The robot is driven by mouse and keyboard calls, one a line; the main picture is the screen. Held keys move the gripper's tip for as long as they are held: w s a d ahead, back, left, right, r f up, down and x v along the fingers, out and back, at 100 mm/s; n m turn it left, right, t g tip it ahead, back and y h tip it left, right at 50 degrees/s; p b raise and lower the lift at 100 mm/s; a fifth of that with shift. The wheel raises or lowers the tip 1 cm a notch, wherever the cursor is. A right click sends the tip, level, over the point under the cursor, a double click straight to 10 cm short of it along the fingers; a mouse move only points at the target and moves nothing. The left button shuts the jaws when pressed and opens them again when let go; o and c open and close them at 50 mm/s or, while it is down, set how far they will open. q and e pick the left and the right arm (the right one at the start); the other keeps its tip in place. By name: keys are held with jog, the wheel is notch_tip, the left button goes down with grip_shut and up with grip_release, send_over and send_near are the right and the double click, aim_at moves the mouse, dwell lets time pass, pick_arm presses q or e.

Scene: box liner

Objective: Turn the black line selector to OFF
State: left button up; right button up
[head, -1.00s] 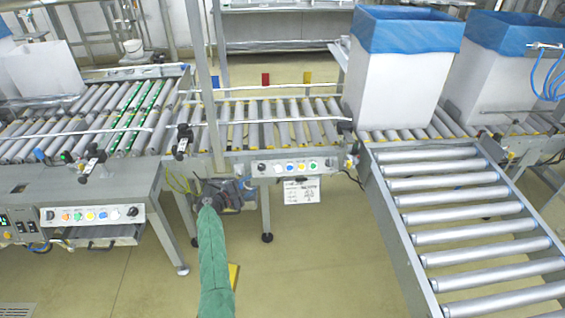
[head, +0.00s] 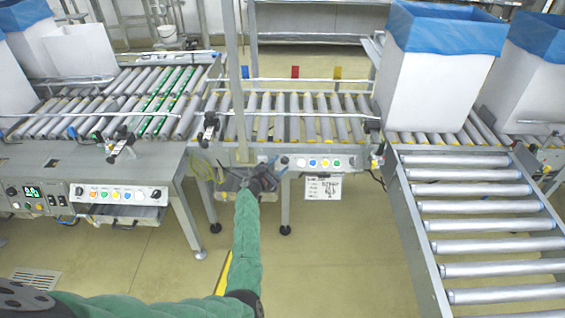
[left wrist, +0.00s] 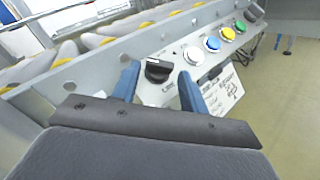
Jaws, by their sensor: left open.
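The black selector (left wrist: 157,70) is a round knob with a bar handle at the left end of a grey button panel, clear in the left wrist view. Its label is too small to read. In the head view it shows small (head: 285,161), beside my gripper. My left gripper (head: 264,176) is open and empty just in front of the panel's left end. In the left wrist view its two blue fingers stand either side of the selector in the picture; I cannot tell whether they touch it. My right gripper is out of view.
White (left wrist: 193,55), blue (left wrist: 213,43), yellow (left wrist: 228,33) and green (left wrist: 240,26) buttons line the panel. Another black knob (left wrist: 254,14) sits at its far end. A paper sign (head: 322,189) hangs below. A second panel (head: 118,194) is at left; a roller conveyor (head: 480,215) at right.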

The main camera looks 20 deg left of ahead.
aim_at(285, 160)
pick_arm(q)
jog(key=shift+x, duration=1.3)
jog(key=c, duration=0.7)
